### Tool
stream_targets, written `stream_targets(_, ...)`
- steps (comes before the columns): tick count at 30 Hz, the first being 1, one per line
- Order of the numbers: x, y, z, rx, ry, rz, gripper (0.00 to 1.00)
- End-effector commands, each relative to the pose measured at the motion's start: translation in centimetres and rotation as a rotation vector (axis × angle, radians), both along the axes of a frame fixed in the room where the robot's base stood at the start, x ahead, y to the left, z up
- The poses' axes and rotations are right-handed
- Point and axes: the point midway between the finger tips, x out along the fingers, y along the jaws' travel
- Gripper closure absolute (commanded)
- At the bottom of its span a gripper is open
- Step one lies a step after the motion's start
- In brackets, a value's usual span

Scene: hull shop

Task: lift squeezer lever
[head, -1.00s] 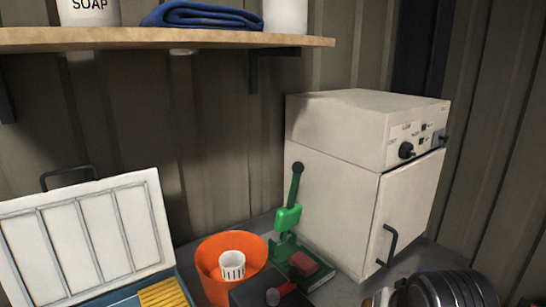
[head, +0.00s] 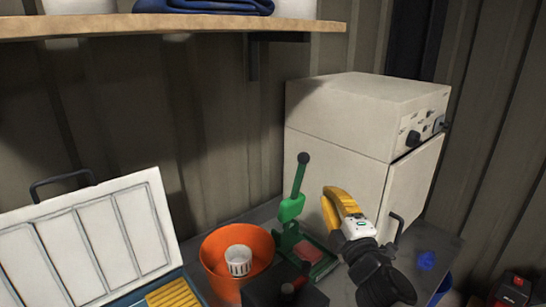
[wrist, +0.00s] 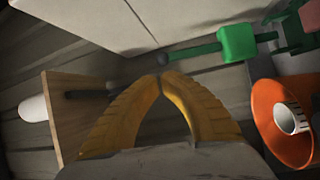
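The squeezer (head: 291,208) is green and stands on the bench, its lever (head: 299,178) upright and leaning slightly right, with a dark ball knob at the top. In the wrist view the green squeezer block (wrist: 238,44) and lever lie sideways, with the knob (wrist: 166,60) just beyond my fingertips. My gripper (head: 328,196) has yellow fingers and is to the right of the lever, apart from it in the head view. In the wrist view my gripper (wrist: 160,78) has its fingertips together, with nothing seen between them. Whether they touch the knob is unclear.
A white cabinet oven (head: 340,150) stands close behind and right of the squeezer. An orange bucket (head: 215,262) holding a white slotted cup (head: 238,261) is to the left. An open case (head: 90,235) is farther left. A wooden shelf (head: 160,26) hangs above.

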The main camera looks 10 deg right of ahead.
Motion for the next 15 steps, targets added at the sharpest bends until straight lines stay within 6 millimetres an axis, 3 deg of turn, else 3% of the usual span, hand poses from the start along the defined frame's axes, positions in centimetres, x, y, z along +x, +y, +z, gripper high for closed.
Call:
stream_targets(8,1.8,1.2,0.1,-0.061,-0.022,0.037,1.00)
stream_targets(15,6.8,1.8,0.6,-0.058,-0.022,0.036,1.00)
